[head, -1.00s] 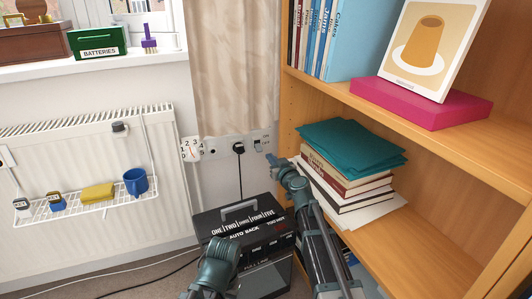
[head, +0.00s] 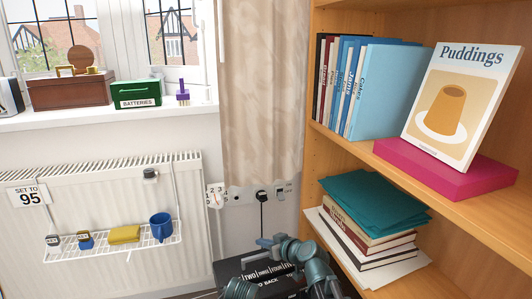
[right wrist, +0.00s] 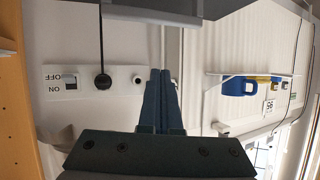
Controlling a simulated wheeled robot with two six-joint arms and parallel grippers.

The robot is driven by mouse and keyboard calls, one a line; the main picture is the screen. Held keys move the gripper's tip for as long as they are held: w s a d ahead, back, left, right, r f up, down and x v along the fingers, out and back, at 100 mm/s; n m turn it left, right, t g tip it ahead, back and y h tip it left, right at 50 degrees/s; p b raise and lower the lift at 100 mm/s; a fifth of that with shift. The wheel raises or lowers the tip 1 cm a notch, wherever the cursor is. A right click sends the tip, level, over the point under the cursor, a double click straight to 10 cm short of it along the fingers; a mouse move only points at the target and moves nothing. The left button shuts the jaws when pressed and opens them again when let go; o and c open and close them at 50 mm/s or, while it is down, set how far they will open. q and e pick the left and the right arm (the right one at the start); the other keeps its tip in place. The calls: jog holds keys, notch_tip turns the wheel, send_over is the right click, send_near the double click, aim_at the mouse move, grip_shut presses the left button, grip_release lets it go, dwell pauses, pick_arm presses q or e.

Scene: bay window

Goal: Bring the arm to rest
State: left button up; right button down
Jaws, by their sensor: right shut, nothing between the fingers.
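My right gripper (head: 264,242) is low in the middle of the head view, in front of the wall below the sockets. In the right wrist view its two fingers (right wrist: 160,85) are together with nothing between them. It appears apart from the wall and the shelf. My right arm (head: 315,268) comes up from the bottom edge. My left gripper does not show.
A wall switch (right wrist: 69,82) and a black plug (right wrist: 102,81) show beside the fingers in the upside-down wrist view. The bookcase (head: 318,120) stands close on the right. A black box (head: 228,272) is low behind the arm. The radiator (head: 110,195) carries a wire rack (head: 128,246).

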jog(key=s+a+f+g+h+p, duration=0.15)
jog(key=s+g, duration=0.25)
jog(key=s, duration=0.4)
jog(key=s+a+f+g+h+p, duration=0.1)
jog(key=s+f+g+h+p, duration=0.15)
jog(key=s, duration=0.55)
jog(key=s+d+r+m+g+h+p, duration=0.25)
jog(key=s+d+g+h+p, duration=0.35)
jog(key=s, duration=0.6)
pick_arm(q)
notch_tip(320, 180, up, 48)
jog(key=p, duration=3.6)
pick_arm(e)
notch_tip(320, 180, up, 37)
jog(key=d+t, duration=0.1)
jog(key=t, duration=0.1)
jog(key=shift+w+y, duration=0.35)
jog(key=shift+y, duration=0.05)
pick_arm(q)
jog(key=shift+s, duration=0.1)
